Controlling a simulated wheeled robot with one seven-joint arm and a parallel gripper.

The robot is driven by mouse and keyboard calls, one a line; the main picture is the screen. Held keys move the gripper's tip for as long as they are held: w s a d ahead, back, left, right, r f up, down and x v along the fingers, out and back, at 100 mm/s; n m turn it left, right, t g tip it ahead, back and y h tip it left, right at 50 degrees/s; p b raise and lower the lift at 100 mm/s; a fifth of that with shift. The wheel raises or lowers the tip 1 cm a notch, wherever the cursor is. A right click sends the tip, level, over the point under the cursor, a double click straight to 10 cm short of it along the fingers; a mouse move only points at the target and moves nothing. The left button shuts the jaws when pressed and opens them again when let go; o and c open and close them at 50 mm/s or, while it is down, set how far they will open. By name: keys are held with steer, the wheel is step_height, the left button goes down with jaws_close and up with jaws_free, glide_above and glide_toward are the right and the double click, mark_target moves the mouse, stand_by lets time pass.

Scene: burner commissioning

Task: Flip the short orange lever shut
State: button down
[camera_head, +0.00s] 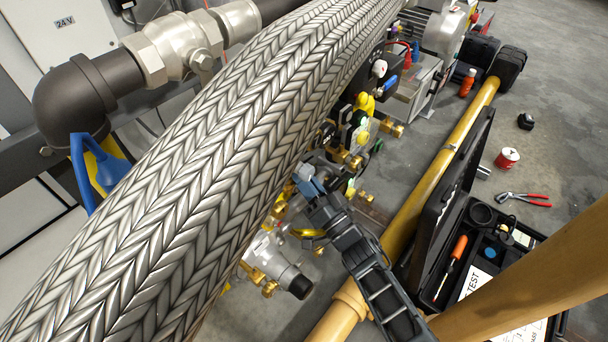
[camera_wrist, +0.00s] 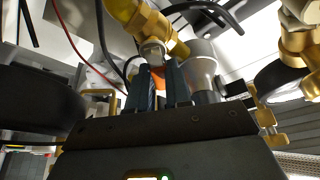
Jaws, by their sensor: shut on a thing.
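My gripper (camera_head: 306,182) reaches in among the brass valves and fittings under the braided hose in the head view. In the wrist view its two blue-grey fingers (camera_wrist: 158,88) stand close together, with a small orange piece (camera_wrist: 157,76) between them. This looks like the short orange lever, and the fingers are shut on it. It sits just below a brass fitting (camera_wrist: 160,32) with a pale metal end. Most of the lever is hidden by the fingers. In the head view I cannot make it out behind the gripper and hose.
The thick braided hose (camera_head: 200,150) crosses the head view close above the fittings. A yellow pipe (camera_head: 440,165) runs along the right of my arm. An open black tool case (camera_head: 425,225) lies beyond it. In the wrist view, brass fittings (camera_wrist: 298,50) and cables crowd around the fingers.

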steer(key=shift+w+d+f+m+g+h+p, duration=0.15)
steer(key=shift+f+m+g+h+p, duration=0.2)
steer(key=shift+m+h+p, duration=1.2)
steer(key=shift+w+d+f+m+g+y+p, duration=0.25)
steer(key=shift+m+p, duration=0.6)
steer(key=shift+m, duration=1.8)
steer(key=shift+w+d+f+m+g+h+p, duration=0.1)
steer(key=shift+f+m+g+h+p, duration=0.35)
steer(key=shift+m+h+p, duration=1.15)
steer(key=shift+f+m+y+b, duration=0.25)
steer(key=shift+m+y+b, duration=0.1)
steer(key=shift+m+y, duration=0.3)
steer(key=c, duration=1.1)
jaws_free()
steer(key=shift+o, duration=0.2)
steer(key=p+v, duration=0.3)
steer(key=v, duration=0.5)
steer(key=shift+p, duration=0.3)
